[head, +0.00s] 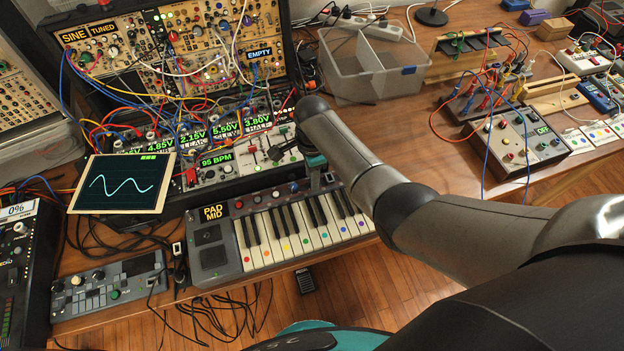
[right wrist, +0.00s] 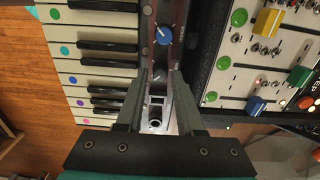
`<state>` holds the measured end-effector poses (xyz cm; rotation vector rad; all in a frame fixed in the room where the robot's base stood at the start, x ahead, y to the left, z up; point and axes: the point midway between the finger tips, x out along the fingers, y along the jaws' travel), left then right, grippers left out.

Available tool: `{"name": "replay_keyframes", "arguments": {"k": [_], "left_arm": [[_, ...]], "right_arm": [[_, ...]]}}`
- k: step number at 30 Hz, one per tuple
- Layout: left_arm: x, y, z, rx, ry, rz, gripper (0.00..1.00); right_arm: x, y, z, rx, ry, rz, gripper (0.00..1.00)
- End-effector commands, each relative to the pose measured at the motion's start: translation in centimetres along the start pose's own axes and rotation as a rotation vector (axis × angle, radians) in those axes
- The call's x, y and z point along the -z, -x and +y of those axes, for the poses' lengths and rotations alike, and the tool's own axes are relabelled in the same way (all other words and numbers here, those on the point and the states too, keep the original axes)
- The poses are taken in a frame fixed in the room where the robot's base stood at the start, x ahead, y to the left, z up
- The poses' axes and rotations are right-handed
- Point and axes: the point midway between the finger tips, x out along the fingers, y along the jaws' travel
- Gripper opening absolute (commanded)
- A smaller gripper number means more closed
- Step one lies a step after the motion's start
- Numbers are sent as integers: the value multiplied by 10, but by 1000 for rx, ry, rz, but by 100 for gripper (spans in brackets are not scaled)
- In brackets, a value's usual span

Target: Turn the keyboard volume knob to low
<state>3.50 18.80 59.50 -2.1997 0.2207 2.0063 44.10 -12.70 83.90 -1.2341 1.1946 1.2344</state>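The keyboard (head: 297,228) lies along the table's front edge, with coloured dots on its white keys. A blue knob (right wrist: 163,35) with a white pointer lies beyond the fingertips. My left gripper is out of view.
A synthesizer rack (head: 180,60) with many patch cables stands behind the keyboard, and a mixer (head: 235,153) with sliders sits close to its back edge. A tablet (head: 122,184) with a sine wave is at left. A clear bin (head: 372,70) stands at the back.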

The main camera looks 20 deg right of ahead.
Motion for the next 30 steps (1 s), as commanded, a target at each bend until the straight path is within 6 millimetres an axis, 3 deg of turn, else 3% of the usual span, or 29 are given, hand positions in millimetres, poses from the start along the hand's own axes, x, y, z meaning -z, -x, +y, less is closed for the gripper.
{"name": "replay_keyframes", "arguments": {"k": [3, 13, 22, 30], "left_arm": [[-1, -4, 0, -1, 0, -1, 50], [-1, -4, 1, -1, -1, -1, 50], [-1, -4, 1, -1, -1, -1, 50], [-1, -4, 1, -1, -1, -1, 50]], "right_arm": [[0, -8, 0, 1, -1, 0, 37], [0, -10, 0, 2, 0, 0, 36], [0, -10, 0, 1, 0, 0, 2], [0, -10, 0, 1, 0, -1, 0]]}}
